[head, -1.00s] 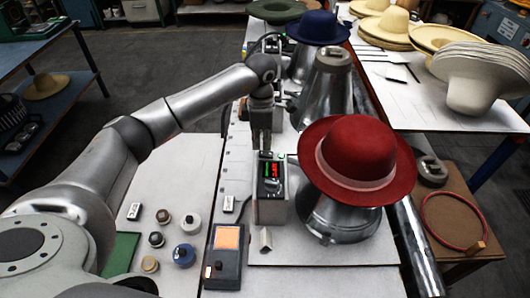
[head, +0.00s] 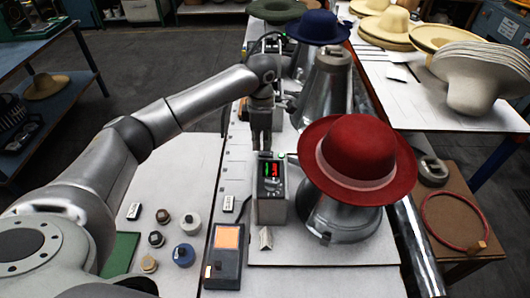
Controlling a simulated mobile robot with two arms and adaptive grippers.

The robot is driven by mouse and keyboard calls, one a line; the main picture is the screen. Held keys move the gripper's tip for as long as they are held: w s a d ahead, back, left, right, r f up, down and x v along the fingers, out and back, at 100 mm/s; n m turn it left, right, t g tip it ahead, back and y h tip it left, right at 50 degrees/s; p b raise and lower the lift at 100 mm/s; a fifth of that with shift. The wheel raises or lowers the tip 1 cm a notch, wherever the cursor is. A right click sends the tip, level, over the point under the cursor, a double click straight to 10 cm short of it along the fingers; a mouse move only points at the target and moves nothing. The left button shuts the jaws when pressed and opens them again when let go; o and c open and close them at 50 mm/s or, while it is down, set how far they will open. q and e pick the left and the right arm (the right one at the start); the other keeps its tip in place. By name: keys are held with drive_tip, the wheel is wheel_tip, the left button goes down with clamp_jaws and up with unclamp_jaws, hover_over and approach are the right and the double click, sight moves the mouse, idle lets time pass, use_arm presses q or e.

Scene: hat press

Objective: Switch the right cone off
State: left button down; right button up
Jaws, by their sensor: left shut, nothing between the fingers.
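A metal cone (head: 340,222) at the near right wears a red hat (head: 362,152) with a pale pink band. A grey control box (head: 272,208) stands just left of it, with a small lit red and green display (head: 272,170) on top. The setting of its switch is too small to tell. My left gripper (head: 261,149) points down at the far edge of this box. Its fingers are together and hold nothing; I cannot tell whether the tips touch the box. A bare metal cone (head: 328,85) stands behind. My right gripper is not in view.
A blue hat (head: 319,26) sits on a farther cone. A black device with an orange panel (head: 228,238) lies in front of the control box. Several small knobs (head: 183,255) stand on the white board at left. Pale hats (head: 474,80) fill the right table.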

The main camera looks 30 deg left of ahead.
sight(262, 152)
use_arm(q)
drive_tip(key=shift+f+b, duration=0.8)
drive_tip(key=shift+f, duration=0.25)
idle(0.4)
drive_tip(key=shift+s, duration=0.1)
drive_tip(key=shift+r+p, duration=0.6)
drive_tip(key=shift+r, duration=0.3)
drive_tip(key=shift+r+p, duration=1.35)
drive_tip(key=shift+r, duration=1.3)
drive_tip(key=shift+f, duration=0.1)
